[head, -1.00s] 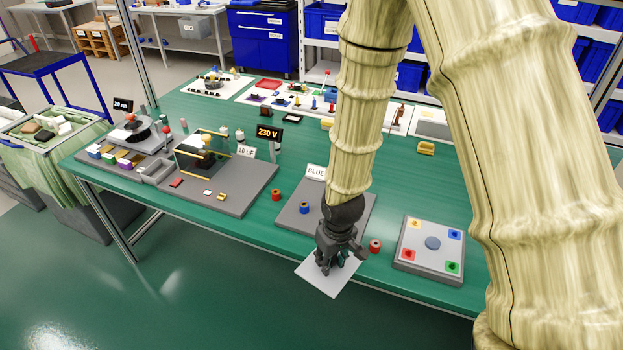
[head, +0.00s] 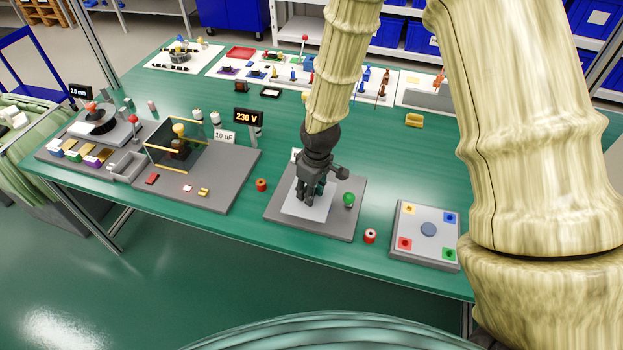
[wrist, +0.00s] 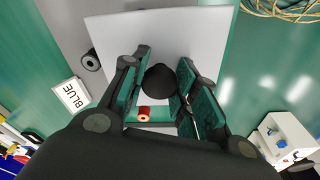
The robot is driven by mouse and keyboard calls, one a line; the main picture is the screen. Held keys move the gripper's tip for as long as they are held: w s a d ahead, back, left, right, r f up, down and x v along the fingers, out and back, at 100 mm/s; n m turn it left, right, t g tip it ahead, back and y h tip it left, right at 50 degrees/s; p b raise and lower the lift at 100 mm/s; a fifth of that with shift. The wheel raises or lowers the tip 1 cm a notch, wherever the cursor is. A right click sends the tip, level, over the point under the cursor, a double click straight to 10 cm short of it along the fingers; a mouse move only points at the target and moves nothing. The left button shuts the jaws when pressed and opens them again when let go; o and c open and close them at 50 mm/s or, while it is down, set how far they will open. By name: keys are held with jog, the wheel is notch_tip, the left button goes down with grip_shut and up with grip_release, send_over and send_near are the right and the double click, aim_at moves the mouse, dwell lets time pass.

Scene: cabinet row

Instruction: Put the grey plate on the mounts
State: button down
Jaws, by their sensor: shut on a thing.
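The light grey plate (head: 303,208) hangs under my gripper (head: 308,195) over a dark grey board (head: 338,224) on the green bench. In the wrist view the plate (wrist: 200,35) fills the upper middle. My gripper's fingers (wrist: 160,88) close around a dark rounded knob (wrist: 160,78) at the plate. The plate hides part of the board, and I cannot tell whether it touches anything below. No mounts can be made out for certain. A green-topped piece (head: 348,199) stands on the board, right of the plate.
Red spools stand left (head: 262,184) and right (head: 370,236) of the board. A tray with coloured corner squares (head: 426,233) lies to the right. Another grey board with a glass-sided box (head: 178,145) and a 230 V display (head: 248,117) are left.

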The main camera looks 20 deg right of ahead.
jog(key=w, duration=0.1)
jog(key=w+d+p, duration=0.1)
jog(key=w, duration=0.1)
jog(key=w+d, duration=0.1)
jog(key=w, duration=0.1)
jog(key=shift+w+d+f, duration=0.1)
jog(key=shift+w+f, duration=0.15)
jog(key=shift+f, duration=0.05)
jog(key=shift+f+p, duration=1.05)
jog(key=shift+f, duration=0.65)
jog(key=shift+f, duration=0.15)
jog(key=c, duration=1.1)
grip_release()
jog(key=shift+r, duration=0.25)
notch_tip(320, 180, up, 12)
jog(key=s+b, duration=0.1)
jog(key=b, duration=0.2)
jog(key=shift+d+f, duration=0.15)
jog(key=shift+d, duration=0.25)
jog(key=shift+s, duration=0.1)
